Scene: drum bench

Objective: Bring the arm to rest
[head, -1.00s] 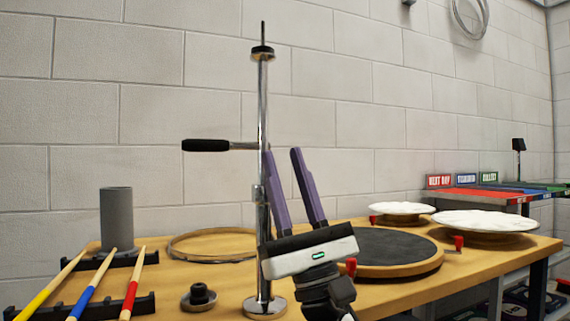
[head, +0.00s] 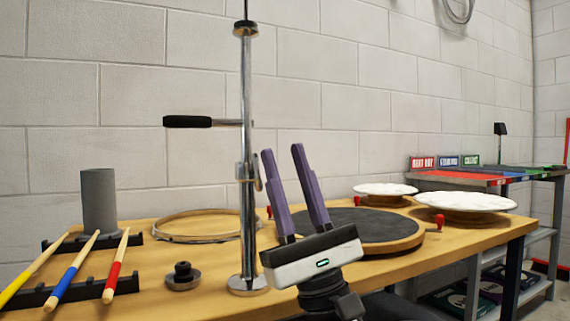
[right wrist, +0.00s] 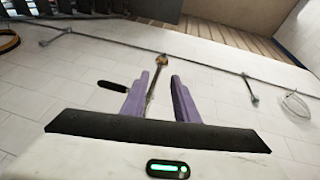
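My right gripper (head: 284,150) is raised in front of the bench, fingers pointing up, with a visible gap between its two purple fingers. It is open and empty, and stands just right of the chrome stand (head: 248,200) in the head view. The right wrist view also shows the gripper (right wrist: 165,80) open with nothing held. In that view the stand's rod (right wrist: 156,80) shows between the fingers, behind them. The stand's black handle (head: 187,121) sticks out to the left. My left gripper is not in view.
The wooden bench (head: 380,265) holds a round dark pad (head: 365,226), white-topped discs (head: 465,201), a hoop (head: 170,238), a grey cylinder (head: 99,200) and a black knob (head: 183,276). Three coloured sticks (head: 72,268) lie on a black rack at left. A shelf with coloured trays (head: 460,176) stands at right.

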